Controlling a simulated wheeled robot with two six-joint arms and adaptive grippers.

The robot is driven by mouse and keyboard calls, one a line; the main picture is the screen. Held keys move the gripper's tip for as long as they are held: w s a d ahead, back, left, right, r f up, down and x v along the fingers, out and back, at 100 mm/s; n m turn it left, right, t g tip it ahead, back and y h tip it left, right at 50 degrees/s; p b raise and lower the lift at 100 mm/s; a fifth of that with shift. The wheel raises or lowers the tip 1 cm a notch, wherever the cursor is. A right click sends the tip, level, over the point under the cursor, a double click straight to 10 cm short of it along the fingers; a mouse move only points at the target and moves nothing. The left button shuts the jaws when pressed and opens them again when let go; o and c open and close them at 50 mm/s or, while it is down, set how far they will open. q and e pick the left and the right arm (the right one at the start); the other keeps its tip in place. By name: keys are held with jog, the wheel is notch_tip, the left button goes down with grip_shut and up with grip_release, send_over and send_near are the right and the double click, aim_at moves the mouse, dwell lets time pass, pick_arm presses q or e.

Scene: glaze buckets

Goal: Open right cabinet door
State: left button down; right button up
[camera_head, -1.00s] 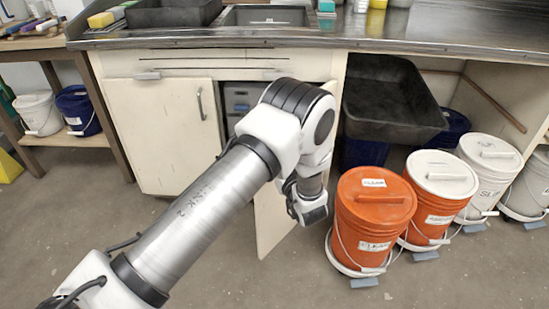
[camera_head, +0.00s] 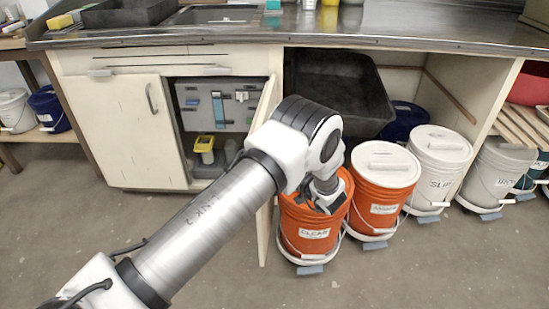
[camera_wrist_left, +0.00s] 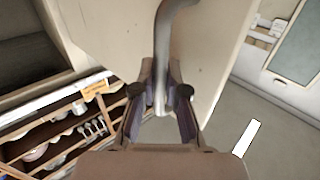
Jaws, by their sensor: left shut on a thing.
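The right cabinet door (camera_head: 264,235) is a cream panel standing ajar, swung outward and partly hidden behind my left arm. The cabinet's inside (camera_head: 217,95) shows through the opening. In the left wrist view the door panel (camera_wrist_left: 110,38) fills the upper middle, with its curved grey handle (camera_wrist_left: 172,25) running down between the fingers. My left gripper (camera_wrist_left: 164,96) is shut on this handle. My right gripper is in neither view.
An orange bucket (camera_head: 307,232) stands close to the right of the door, with more lidded buckets beside it. The left cabinet door (camera_head: 121,135) is closed. Inside the cabinet is a yellow item (camera_head: 204,143). Floor in front is clear.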

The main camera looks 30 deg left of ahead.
pick_arm(q)
jog(key=c, duration=1.2)
grip_release()
jog(key=v, duration=1.2)
